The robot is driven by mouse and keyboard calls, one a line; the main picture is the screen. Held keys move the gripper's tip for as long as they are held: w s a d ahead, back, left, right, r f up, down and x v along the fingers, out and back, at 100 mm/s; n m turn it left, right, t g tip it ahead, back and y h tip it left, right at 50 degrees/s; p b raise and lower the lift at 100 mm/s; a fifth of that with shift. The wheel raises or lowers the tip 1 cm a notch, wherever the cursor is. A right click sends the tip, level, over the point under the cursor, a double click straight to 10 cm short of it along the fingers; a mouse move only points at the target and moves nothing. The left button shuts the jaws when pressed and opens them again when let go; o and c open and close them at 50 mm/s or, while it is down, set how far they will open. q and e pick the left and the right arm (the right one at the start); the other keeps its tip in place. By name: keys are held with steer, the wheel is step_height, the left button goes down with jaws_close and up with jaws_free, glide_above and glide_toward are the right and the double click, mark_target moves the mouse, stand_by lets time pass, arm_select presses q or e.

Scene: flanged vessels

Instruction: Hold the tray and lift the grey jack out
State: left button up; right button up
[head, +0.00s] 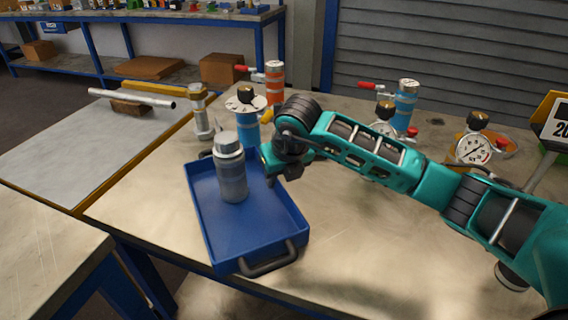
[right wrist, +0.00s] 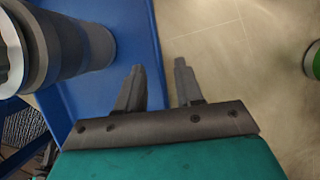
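The blue tray (head: 245,240) lies on the workbench with a dark handle at its near end. The grey jack (head: 231,172), a bottle-shaped cylinder with a pale cap, stands upright inside the tray's left half. My right gripper (head: 272,172) is at the tray's far right edge, right of the jack; its fingers are hard to make out there. In the right wrist view the right gripper (right wrist: 159,70) is open and empty, its fingers either side of the line of the tray's rim; I cannot tell their height. The jack (right wrist: 75,48) shows to their left. My left gripper is out of view.
Behind the tray stand a blue cylinder with a gauge (head: 246,130) and an orange cylinder (head: 274,85). Another blue cylinder (head: 405,105) and a gauge (head: 473,150) stand beyond my right arm. The bench right of the tray (head: 370,250) is clear.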

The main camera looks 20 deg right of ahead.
mark_target(278, 180)
steer(key=shift+x, duration=1.65)
steer(key=shift+r, duration=0.1)
jaws_close()
